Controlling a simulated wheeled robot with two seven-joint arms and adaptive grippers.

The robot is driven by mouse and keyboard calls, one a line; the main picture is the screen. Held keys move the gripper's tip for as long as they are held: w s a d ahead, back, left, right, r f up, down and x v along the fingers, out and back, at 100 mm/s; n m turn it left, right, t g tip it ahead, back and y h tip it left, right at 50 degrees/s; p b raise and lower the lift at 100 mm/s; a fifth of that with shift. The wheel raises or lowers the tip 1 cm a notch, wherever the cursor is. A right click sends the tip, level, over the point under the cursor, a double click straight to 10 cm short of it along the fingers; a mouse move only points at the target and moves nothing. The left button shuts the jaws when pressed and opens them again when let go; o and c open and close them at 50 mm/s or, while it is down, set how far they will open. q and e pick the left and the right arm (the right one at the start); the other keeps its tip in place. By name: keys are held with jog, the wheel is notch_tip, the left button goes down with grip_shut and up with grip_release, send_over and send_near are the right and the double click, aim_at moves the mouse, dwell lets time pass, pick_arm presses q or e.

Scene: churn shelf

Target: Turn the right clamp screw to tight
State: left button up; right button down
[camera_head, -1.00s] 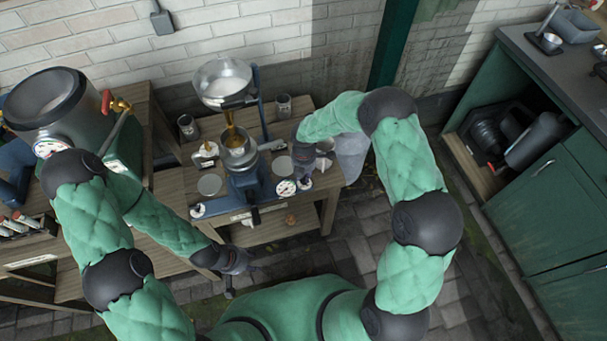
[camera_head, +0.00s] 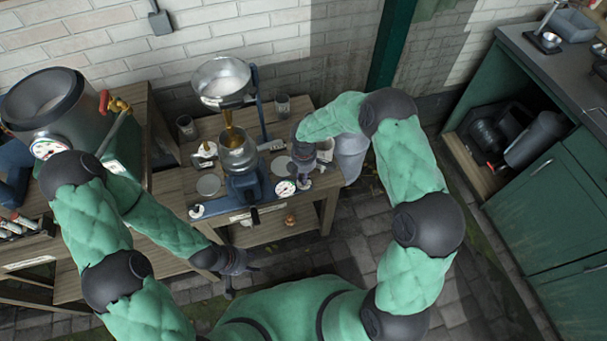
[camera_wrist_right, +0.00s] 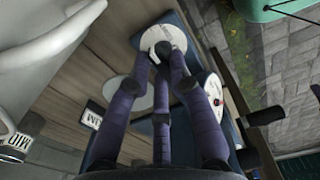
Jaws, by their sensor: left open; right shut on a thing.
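The right clamp screw (camera_head: 304,184) sits at the front right of the blue machine base (camera_head: 247,187), beside a round dial gauge (camera_head: 286,188). The left clamp screw (camera_head: 196,210) is at the machine's front left. My left gripper (camera_head: 245,268) hangs open and empty in front of the table's front edge.
A glass bowl (camera_head: 238,155) is on the machine under a steel bowl (camera_head: 223,80), with an amber stream between them. A large metal can (camera_head: 45,105) stands at left. Grey cups and discs lie around the machine. A pale bucket (camera_head: 352,155) stands right of the table.

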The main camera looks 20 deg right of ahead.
jog(key=c, duration=1.1)
grip_release()
notch_tip(320, 180, up, 12)
jog(key=shift+s+f, duration=0.1)
